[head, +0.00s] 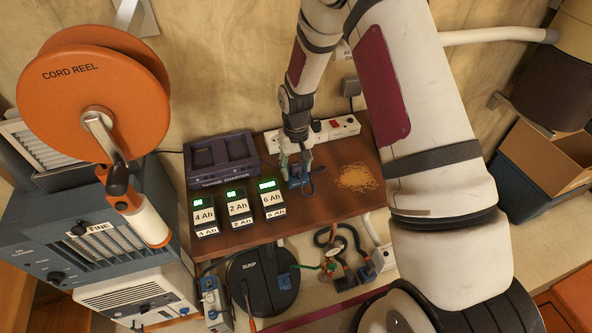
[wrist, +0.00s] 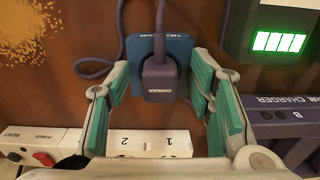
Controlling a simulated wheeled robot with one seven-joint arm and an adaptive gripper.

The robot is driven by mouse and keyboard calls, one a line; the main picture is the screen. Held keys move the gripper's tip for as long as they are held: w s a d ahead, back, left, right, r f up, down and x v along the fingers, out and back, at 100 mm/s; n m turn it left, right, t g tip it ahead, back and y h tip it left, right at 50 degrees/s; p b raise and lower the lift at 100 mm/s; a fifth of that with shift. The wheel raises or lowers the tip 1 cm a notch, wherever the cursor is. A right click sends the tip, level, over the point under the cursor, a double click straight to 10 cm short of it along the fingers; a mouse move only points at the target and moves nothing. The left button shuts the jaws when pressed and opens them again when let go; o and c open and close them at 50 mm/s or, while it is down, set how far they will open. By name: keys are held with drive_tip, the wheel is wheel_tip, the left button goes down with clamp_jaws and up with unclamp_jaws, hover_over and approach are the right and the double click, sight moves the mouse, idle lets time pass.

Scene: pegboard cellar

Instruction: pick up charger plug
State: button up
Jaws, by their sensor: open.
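The charger plug (wrist: 160,82) is a dark purple-grey block lettered CHARGER in the wrist view, with a cord of the same colour. It sits against a blue block (wrist: 178,48) on the brown shelf. In the head view the blue block (head: 297,183) shows small below the gripper, and the plug is hard to make out there. My gripper (wrist: 158,78) is open, with its teal-padded fingers on either side of the plug and visible gaps between. It also shows in the head view (head: 294,163), pointing down at the shelf.
A white power strip (head: 341,128) lies behind the gripper. A dual charger (head: 222,160) and several labelled batteries (head: 238,207) stand to the left. Tan granules (head: 357,178) lie to the right. Cords and plugs (head: 340,255) crowd the area below the shelf.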

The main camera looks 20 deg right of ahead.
sight(296, 165)
clamp_jaws()
drive_tip(key=shift+r, duration=0.1)
drive_tip(key=shift+r, duration=0.55)
wheel_tip(296, 165, up, 2)
drive_tip(key=shift+w+r+b, duration=0.1)
drive_tip(key=shift+b, duration=0.45)
drive_tip(key=s+a, duration=0.2)
drive_tip(key=s, duration=0.6)
drive_tip(key=s+a+r, duration=0.1)
drive_tip(key=s+a, duration=0.1)
drive_tip(key=s, duration=0.5)
drive_tip(key=shift+s+a+r, duration=0.25)
drive_tip(key=shift+s, duration=0.1)
drive_tip(key=shift+r, duration=0.1)
drive_tip(key=shift+r+p, duration=0.3)
drive_tip(key=shift+r, duration=0.5)
